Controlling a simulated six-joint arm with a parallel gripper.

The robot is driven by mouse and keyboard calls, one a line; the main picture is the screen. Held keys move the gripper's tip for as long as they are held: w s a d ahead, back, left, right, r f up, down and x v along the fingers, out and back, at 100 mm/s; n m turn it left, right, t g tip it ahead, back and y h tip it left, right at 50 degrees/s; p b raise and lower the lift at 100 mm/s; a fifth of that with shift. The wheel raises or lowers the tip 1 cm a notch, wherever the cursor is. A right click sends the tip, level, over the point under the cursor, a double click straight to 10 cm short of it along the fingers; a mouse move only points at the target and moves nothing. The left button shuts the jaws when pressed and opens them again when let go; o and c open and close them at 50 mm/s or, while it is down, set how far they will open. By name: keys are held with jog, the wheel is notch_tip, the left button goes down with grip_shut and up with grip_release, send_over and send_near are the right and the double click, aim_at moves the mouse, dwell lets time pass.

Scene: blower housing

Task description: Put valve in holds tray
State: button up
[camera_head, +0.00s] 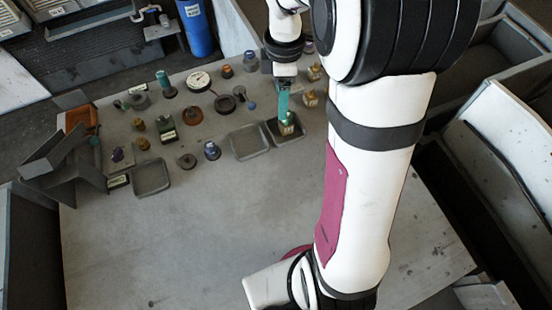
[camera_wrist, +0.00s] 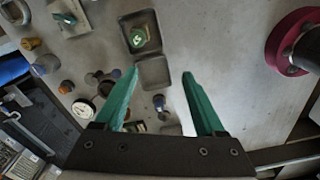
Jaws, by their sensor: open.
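A small valve (camera_head: 287,129) with a green label and a pale body sits in a shallow dark grey tray (camera_head: 299,139). In the wrist view the valve (camera_wrist: 139,37) is inside its tray (camera_wrist: 153,20), with tray floor showing around it. My gripper (camera_head: 284,114) has teal fingers and appears just above that tray in the head view. In the wrist view my gripper (camera_wrist: 159,73) is open, its fingers wide apart with nothing held. The valve lies beyond the fingertips, to the upper left, and looks apart from them.
An empty tray (camera_head: 249,142) stands beside the valve's tray, and another empty tray (camera_head: 151,178) is farther left. Several fittings, a gauge (camera_head: 198,81) and angled grey bins (camera_head: 60,165) crowd the table's left and back. The front tabletop (camera_head: 200,240) is clear.

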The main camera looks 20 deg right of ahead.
jog(key=s+a+r+m, duration=0.1)
jog(key=s+a+m, duration=0.2)
jog(key=s+m, duration=0.3)
jog(key=s+a+r+m+y, duration=0.1)
jog(key=s+a+m, duration=0.3)
jog(key=s+m, duration=0.3)
jog(key=s+a+r+m, duration=0.2)
jog(key=s+a+m, duration=0.2)
jog(key=s, duration=0.5)
jog(key=m, duration=0.2)
jog(key=shift+s+a+m+y, duration=0.15)
jog(key=shift+s+m+y, duration=0.15)
jog(key=shift+s+m, duration=0.1)
jog(key=shift+r, duration=0.1)
